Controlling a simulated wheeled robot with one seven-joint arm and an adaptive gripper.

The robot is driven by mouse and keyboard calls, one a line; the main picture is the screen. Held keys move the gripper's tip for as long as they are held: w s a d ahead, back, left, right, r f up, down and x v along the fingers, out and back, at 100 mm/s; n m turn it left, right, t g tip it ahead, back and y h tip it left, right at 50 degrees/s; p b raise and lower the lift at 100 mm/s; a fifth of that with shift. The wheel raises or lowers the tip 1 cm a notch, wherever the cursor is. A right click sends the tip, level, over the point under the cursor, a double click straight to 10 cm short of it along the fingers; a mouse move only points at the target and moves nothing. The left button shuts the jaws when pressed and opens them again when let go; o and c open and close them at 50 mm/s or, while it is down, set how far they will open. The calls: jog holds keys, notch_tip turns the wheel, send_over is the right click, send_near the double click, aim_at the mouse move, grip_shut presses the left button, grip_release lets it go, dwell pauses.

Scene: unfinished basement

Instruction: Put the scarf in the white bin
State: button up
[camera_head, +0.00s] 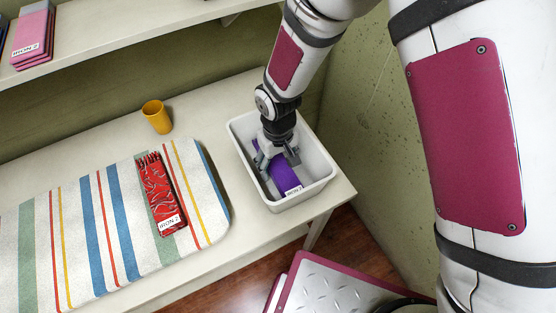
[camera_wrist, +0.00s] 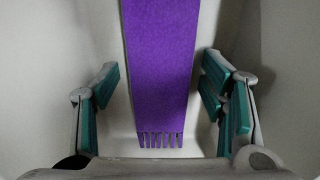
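A purple folded scarf (camera_head: 285,178) with a white label lies inside the white bin (camera_head: 305,199) at the right end of the table. My gripper (camera_head: 275,163) reaches down into the bin over the scarf and hides part of it. In the wrist view the gripper (camera_wrist: 160,95) is open, with its two green-padded fingers well apart. The purple scarf (camera_wrist: 160,60) lies between them with its fringed end towards me, and a gap shows on both sides. A red patterned, fringed scarf (camera_head: 160,190) with a white label lies on the striped ironing board (camera_head: 80,235).
A yellow cup (camera_head: 157,117) stands on the table (camera_head: 215,115) behind the ironing board. Folded pink cloths (camera_head: 33,38) lie on a shelf (camera_head: 120,28) above. The wall (camera_head: 365,130) is close to the bin's right. Bare table shows between board and bin.

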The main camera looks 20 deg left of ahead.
aim_at(278, 164)
notch_tip(278, 164, up, 12)
jog(key=shift+r, duration=0.25)
dwell(0.6)
jog(key=w+d+r+m+t, duration=0.25)
jog(key=d+r+m, duration=0.25)
jog(key=d+r, duration=1.2)
jog(key=s+d+r+m+t, duration=0.1)
jog(key=s+d+r+m, duration=0.1)
jog(key=s+d, duration=0.4)
jog(key=s+d+r+m+t, duration=0.1)
jog(key=s+d+r+m, duration=0.2)
jog(key=s+d, duration=0.3)
jog(key=d+r, duration=0.1)
jog(key=d, duration=0.4)
jog(key=shift+d+r, duration=0.25)
jog(key=shift+r, duration=0.05)
jog(key=shift+t, duration=0.25)
